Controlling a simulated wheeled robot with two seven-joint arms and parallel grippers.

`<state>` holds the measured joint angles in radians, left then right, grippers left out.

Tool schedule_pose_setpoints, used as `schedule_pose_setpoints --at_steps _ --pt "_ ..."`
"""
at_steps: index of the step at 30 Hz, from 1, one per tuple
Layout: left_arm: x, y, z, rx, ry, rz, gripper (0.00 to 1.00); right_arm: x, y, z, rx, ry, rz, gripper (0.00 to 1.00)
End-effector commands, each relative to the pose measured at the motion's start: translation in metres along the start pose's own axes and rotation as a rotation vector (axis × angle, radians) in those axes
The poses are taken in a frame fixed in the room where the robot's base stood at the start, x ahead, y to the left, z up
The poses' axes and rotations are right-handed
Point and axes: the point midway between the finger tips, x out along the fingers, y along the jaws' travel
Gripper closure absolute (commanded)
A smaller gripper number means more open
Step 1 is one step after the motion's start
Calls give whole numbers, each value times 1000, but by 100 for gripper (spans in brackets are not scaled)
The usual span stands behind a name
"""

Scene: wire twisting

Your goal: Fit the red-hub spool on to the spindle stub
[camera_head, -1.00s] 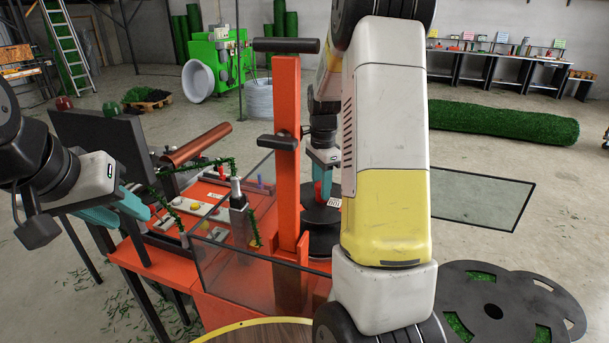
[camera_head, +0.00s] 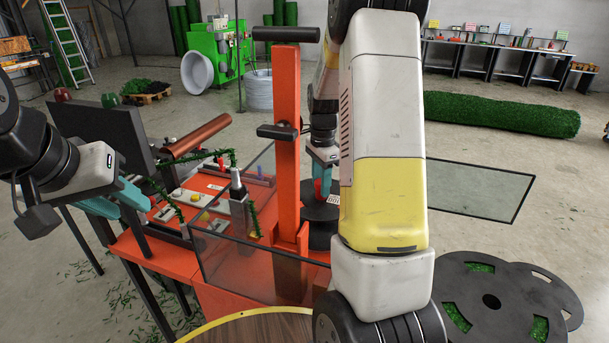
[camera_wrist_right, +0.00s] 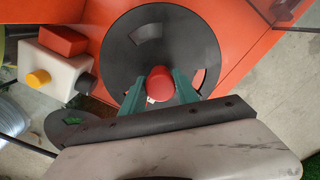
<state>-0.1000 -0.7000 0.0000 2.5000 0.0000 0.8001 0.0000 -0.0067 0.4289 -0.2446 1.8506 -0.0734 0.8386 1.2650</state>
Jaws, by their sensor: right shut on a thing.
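The red-hub spool is a black disc with slots around a red hub. In the right wrist view the disc (camera_wrist_right: 125,62) lies over an orange surface, with the red hub (camera_wrist_right: 161,83) between the teal fingers. My right gripper (camera_wrist_right: 160,90) is shut on the hub. In the head view my right gripper (camera_head: 322,183) is just behind the orange post, with the black spool (camera_head: 318,212) beneath it. I cannot make out the spindle stub. My left gripper (camera_head: 130,202) is over the left of the orange table, near a green tinsel strand; its finger gap is unclear.
An orange post with a black crossbar (camera_head: 287,120) stands left of my right arm. A clear panel (camera_head: 230,260) fronts the orange table (camera_head: 165,262). Large black reels (camera_head: 490,300) are at the lower right.

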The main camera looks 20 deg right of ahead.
Motion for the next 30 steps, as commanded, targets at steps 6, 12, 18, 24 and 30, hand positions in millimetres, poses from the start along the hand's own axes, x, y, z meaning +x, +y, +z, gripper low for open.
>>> schedule_pose_setpoints --at_steps 6,12,18,24,30 --pt "0 0 0 0 0 0 64 2 0 0 0 0 0 100" --pt "0 0 0 0 0 0 64 4 0 0 -1 0 -1 56" --pt "0 0 0 0 0 0 64 4 0 0 0 0 0 38" --pt "0 0 0 0 0 0 64 3 0 0 0 0 1 38" --pt "0 0 0 0 0 0 64 -20 -1 0 -1 1 -4 38"
